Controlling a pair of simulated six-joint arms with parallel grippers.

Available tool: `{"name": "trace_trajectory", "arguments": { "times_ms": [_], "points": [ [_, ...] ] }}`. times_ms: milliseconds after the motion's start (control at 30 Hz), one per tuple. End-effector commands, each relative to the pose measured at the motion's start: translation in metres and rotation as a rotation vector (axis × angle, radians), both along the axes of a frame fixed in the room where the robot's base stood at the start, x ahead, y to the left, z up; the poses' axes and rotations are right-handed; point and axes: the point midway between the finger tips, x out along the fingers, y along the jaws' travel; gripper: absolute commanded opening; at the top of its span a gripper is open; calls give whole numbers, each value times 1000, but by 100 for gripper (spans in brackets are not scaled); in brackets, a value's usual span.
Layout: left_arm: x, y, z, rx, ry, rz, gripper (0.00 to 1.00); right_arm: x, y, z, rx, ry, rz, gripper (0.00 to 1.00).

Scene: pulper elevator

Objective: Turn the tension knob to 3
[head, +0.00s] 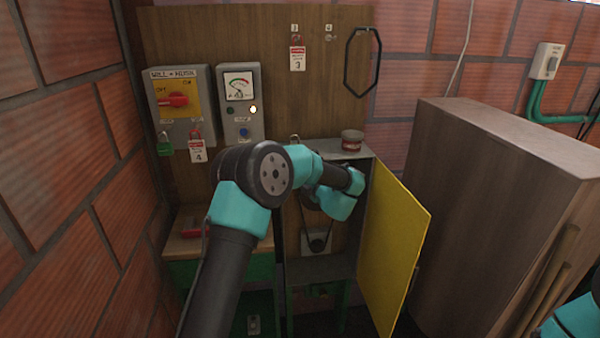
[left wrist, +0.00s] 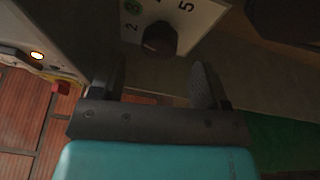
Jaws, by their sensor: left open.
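The tension knob (left wrist: 159,39) is dark and round, on a pale dial plate (left wrist: 196,16) at the top of the left wrist view. The dial shows a 2, a 5 and a green spot; other marks are cut off. A faint line shows on the knob, but I cannot tell which number it points to. My left gripper (left wrist: 156,78) is open and empty, its two fingers apart below the knob in that view, not closed on it. In the head view my left arm hides its fingers, and I cannot make out the dial. My right gripper is out of view.
A yellow door (head: 395,250) stands open right of the cabinet with the belt (head: 301,218). A small tin (head: 352,140) sits on the cabinet top. A main switch box (head: 181,78) and meter box (head: 239,82) hang above. A large brown cabinet (head: 490,190) stands right.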

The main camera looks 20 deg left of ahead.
Motion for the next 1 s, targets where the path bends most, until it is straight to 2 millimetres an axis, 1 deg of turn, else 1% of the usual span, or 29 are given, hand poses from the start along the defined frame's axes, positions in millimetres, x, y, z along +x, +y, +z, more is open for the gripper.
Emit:
{"name": "trace_trajectory", "arguments": {
  "times_ms": [33,300,500,600,800,1000],
  "points": [
    [-6,-9,0,1,2,-3,69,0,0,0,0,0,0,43],
    [-37,-52,-2,1,1,-4,69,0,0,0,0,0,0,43],
    [-59,-81,-2,1,1,-3,69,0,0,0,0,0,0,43],
    [-67,-93,-3,0,-1,-2,69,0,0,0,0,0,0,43],
    [-75,-103,-3,1,-1,0,69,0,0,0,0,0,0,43],
    [-76,-103,-3,1,-1,0,69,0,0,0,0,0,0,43]
  ]
}}
